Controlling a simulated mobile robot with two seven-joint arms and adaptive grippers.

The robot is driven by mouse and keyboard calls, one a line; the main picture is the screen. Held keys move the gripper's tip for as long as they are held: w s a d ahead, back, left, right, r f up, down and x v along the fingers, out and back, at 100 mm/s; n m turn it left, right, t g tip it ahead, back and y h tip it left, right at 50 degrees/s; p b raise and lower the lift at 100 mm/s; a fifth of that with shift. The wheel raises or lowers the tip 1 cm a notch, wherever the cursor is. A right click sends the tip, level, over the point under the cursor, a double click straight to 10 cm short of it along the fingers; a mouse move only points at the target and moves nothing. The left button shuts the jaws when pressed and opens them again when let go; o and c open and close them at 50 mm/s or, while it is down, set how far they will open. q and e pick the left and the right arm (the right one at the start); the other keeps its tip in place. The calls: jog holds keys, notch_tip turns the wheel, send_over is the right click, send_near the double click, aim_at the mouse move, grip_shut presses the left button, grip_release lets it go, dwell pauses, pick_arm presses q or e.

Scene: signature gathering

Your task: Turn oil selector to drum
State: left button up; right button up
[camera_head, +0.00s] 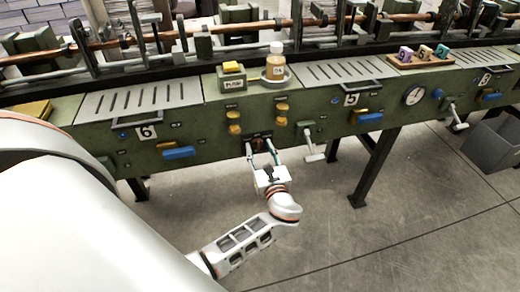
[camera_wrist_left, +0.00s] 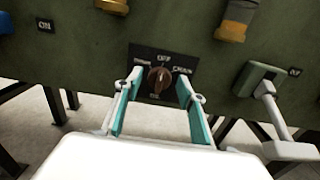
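The oil selector is a small brown rotary knob (camera_wrist_left: 160,78) on a black plate (camera_wrist_left: 180,62) on the green machine front. The plate reads OFF at the top; smaller labels sit around the knob but are too blurred to read surely. In the head view the selector plate (camera_head: 260,138) is partly covered by my gripper. My left gripper (camera_head: 262,154) is open in front of it. In the left wrist view its two teal-padded fingers (camera_wrist_left: 160,95) stand on either side of the knob, with gaps visible. Which label the knob points to is unclear. My right gripper is not in view.
Yellow-brown knobs (camera_head: 234,122) sit left and above the plate. A white lever (camera_head: 313,145) juts out at right. Blue handles (camera_head: 179,153) project along the front. A bottle (camera_head: 275,63) and a push button box (camera_head: 233,77) stand above. The floor below is open between legs.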

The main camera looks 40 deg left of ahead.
pick_arm(q)
jog(key=c, duration=0.8)
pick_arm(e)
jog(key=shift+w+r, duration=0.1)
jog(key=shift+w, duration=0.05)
pick_arm(q)
jog(key=shift+n, duration=0.4)
jog(key=n, duration=0.1)
jog(key=n+b, duration=0.1)
jog(key=n, duration=0.1)
jog(key=shift+s+f, duration=0.1)
jog(key=shift+f, duration=0.15)
jog(key=n+b, duration=0.1)
jog(key=n, duration=0.1)
jog(key=shift+n+b, duration=0.3)
jog(key=shift+b, duration=0.05)
jog(key=n+b, duration=0.1)
jog(key=n, duration=0.1)
jog(key=shift+n, duration=0.3)
jog(key=shift+r+n+b, duration=0.1)
jog(key=shift+n+b, duration=0.3)
jog(key=shift+n, duration=0.1)
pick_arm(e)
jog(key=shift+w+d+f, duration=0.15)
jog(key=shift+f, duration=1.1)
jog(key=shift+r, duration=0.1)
